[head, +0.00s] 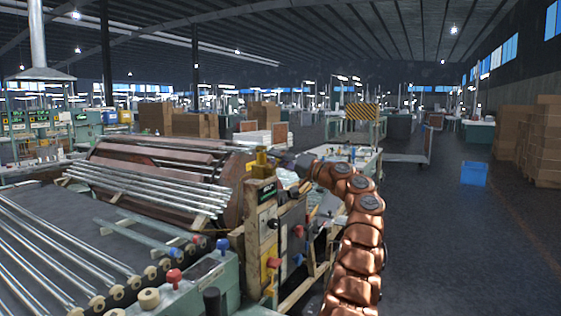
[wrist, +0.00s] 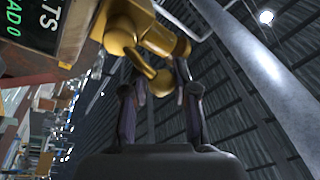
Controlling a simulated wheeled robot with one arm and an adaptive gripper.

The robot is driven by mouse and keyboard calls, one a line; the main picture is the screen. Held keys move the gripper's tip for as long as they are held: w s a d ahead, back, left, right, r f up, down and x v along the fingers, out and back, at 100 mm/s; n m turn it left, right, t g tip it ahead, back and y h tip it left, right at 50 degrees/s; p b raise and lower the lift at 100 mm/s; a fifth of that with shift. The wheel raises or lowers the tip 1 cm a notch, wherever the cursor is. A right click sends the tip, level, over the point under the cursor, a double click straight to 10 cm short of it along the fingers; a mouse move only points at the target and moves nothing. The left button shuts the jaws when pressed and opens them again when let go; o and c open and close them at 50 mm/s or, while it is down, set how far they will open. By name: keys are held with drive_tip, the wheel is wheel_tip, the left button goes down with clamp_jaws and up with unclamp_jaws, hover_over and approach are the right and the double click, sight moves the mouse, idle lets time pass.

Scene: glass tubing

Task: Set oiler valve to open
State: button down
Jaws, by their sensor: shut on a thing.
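The brass oiler valve (head: 262,160) stands on top of the control post at the machine's right end. In the wrist view the valve (wrist: 148,38) fills the top, with a short rounded brass lever (wrist: 143,66) hanging down from it. My gripper (wrist: 160,75) has one dark finger on each side of the lever's end and is shut on it. In the head view my copper arm reaches up to the right side of the post, and the gripper there is small and hard to make out. The exact finger contact is partly hidden.
The control post (head: 258,225) carries a display and knobs close to my arm. Rollers and glass tubes (head: 145,187) lie to the left. A grey pipe (wrist: 262,75) crosses the wrist view.

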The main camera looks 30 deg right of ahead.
drive_tip(key=shift+a+f+n, duration=0.1)
drive_tip(key=shift+a+n, duration=0.15)
drive_tip(key=shift+n, duration=0.25)
drive_tip(key=c, duration=0.9)
unclamp_jaws()
drive_tip(key=shift+s, duration=0.1)
drive_tip(key=shift+s+d, duration=0.1)
drive_tip(key=v, duration=1.1)
drive_tip(key=shift+s+d+f, duration=0.1)
drive_tip(key=shift+s+d, duration=0.1)
drive_tip(key=shift+s, duration=0.15)
